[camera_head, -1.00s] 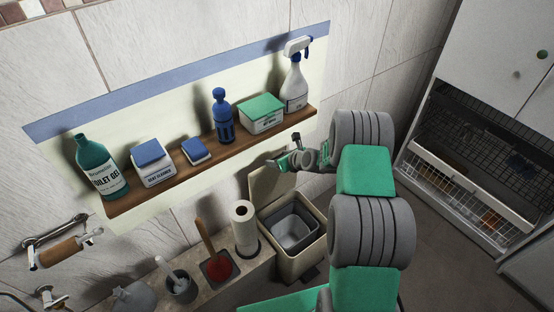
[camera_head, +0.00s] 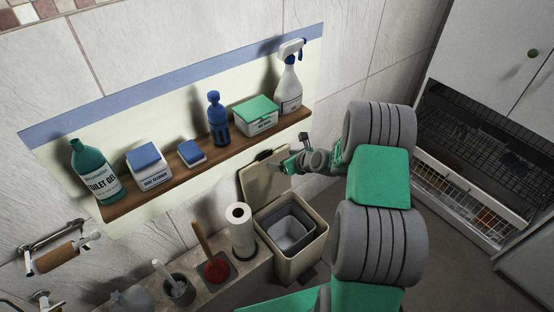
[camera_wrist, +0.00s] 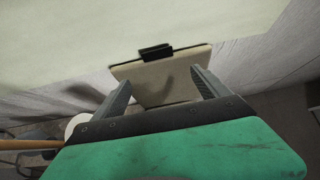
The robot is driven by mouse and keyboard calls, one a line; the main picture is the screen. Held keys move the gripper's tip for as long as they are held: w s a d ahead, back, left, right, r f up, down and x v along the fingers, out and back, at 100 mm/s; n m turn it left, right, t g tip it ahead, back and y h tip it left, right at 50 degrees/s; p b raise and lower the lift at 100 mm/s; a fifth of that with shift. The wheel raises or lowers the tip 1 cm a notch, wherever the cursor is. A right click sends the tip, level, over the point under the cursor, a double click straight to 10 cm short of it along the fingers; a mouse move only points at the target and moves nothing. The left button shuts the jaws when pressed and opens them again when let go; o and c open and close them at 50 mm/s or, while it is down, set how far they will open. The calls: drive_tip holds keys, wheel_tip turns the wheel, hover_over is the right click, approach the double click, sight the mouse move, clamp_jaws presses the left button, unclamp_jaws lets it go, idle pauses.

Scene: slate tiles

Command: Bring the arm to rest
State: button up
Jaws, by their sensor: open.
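My gripper (camera_head: 284,166) is at the end of my green and grey arm, in front of the wall and just below the right part of the wooden shelf (camera_head: 200,172). In the wrist view my gripper (camera_wrist: 160,88) shows two grey fingers spread apart with nothing between them. Beyond the fingers is the raised lid of the bin (camera_wrist: 160,75), with a black tab at its top edge. In the head view the beige bin (camera_head: 299,262) stands open below my gripper, with a grey inner bucket. Part of the lid is hidden behind my gripper.
The shelf holds a teal toilet gel bottle (camera_head: 95,172), tubs, a blue bottle (camera_head: 218,122) and a spray bottle (camera_head: 288,88). Below, a ledge carries a paper roll (camera_head: 241,230), a plunger (camera_head: 215,268) and a brush holder (camera_head: 178,288). A cabinet with wire racks (camera_head: 480,140) stands right.

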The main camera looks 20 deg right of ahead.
drive_tip(key=shift+s+d+r, duration=0.1)
drive_tip(key=shift+s+r, duration=0.2)
drive_tip(key=shift+s, duration=0.1)
